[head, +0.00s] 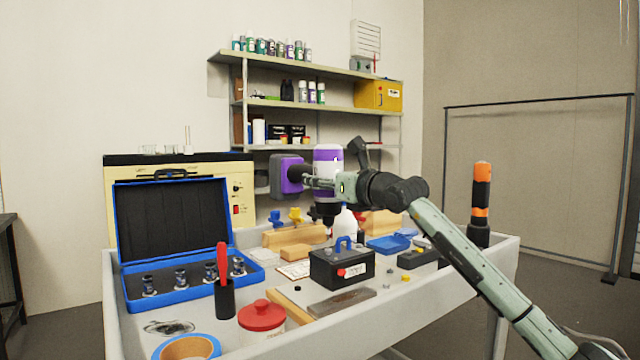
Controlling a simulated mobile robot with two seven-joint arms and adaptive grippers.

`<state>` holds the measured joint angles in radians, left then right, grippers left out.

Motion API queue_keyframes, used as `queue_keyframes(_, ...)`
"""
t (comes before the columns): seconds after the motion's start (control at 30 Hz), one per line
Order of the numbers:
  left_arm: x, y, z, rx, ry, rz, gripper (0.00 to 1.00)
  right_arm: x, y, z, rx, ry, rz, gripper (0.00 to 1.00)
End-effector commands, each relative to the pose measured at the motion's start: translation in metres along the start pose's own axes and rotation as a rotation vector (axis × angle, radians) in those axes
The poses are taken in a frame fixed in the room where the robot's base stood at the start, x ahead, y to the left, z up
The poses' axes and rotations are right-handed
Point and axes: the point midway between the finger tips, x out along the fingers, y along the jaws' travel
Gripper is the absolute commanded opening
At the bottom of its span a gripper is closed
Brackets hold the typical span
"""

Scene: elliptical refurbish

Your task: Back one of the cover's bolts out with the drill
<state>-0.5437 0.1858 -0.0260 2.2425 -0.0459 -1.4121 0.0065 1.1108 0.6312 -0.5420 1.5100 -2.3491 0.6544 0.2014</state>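A purple and white drill (327,158) is held above the workbench by my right gripper (312,181), which appears closed around the drill's handle. The drill lies with its grip sideways and its dark chuck pointing down, above a black box (330,268) with a blue handle on top. The drill tip appears above or behind the box; I cannot tell if it touches anything. I cannot make out for certain which part is the cover or where its bolts sit. A few small dark and yellow pieces lie near the box. My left gripper is out of view.
The grey bench tray (118,330) is crowded. An open blue case (190,293) stands at left, with a red-handled tool (222,268), a red-lidded pot (262,315) and a blue tape roll (188,346) nearby. An orange and black flashlight (481,200) stands at right.

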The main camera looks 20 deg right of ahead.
Motion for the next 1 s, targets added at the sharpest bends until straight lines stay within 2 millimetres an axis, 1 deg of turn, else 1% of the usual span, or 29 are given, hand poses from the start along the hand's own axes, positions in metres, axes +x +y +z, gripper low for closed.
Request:
queue_keyframes(0.03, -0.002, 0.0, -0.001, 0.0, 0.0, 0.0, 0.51, -0.001, 0.0, 0.01, -0.001, -0.015, 0.001, 0.0)
queue_keyframes(0.7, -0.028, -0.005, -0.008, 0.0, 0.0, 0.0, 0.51, -0.001, 0.0, 0.064, -0.002, -0.016, 0.0, 0.0)
queue_keyframes(0.8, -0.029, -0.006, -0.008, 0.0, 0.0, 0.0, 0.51, -0.001, 0.0, 0.067, -0.002, -0.016, 0.0, 0.0)
queue_keyframes(1.0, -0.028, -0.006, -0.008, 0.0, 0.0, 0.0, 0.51, -0.001, 0.0, 0.066, -0.002, -0.015, 0.0, 0.0)
